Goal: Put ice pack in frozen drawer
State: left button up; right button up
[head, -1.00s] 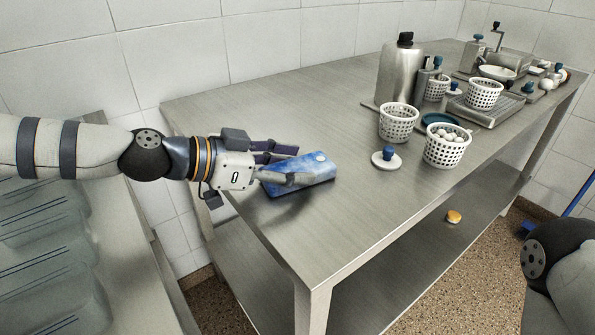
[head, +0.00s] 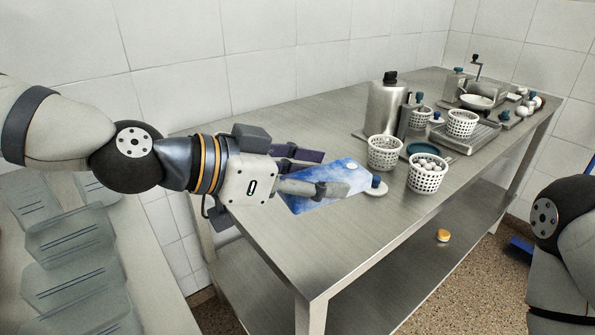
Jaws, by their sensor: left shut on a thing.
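The blue ice pack (head: 340,182) with a white cap is between the fingers of my left gripper (head: 318,172), which is shut on it. The pack appears to be held above the left part of the steel table (head: 262,236). One finger covers part of its front side. My right gripper is out of view; only my right arm shows at the right edge. I cannot identify a frozen drawer in this view.
Several clear lidded containers (head: 72,240) stand on a surface at the lower left. White perforated baskets (head: 384,153), one with white balls, and a steel canister (head: 386,108) stand farther back. A blue-knobbed lid (head: 377,187) is just right of the pack.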

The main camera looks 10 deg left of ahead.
pick_arm(q)
jog(key=shift+s+d+r, duration=0.3)
jog(key=shift+s, duration=0.25)
jog(key=w+a+f+n+t+y, duration=0.1)
jog(key=w+a+n+t+y, duration=0.1)
jog(key=a+n+y, duration=0.3)
jog(key=w+a+f+n+t+y, duration=0.2)
jog(key=a+n+y, duration=0.4)
jog(key=a, duration=0.4)
jog(key=shift+w+a+t, duration=0.2)
jog(key=shift+w+t, duration=0.1)
jog(key=shift+t, duration=0.6)
jog(key=shift+f, duration=0.1)
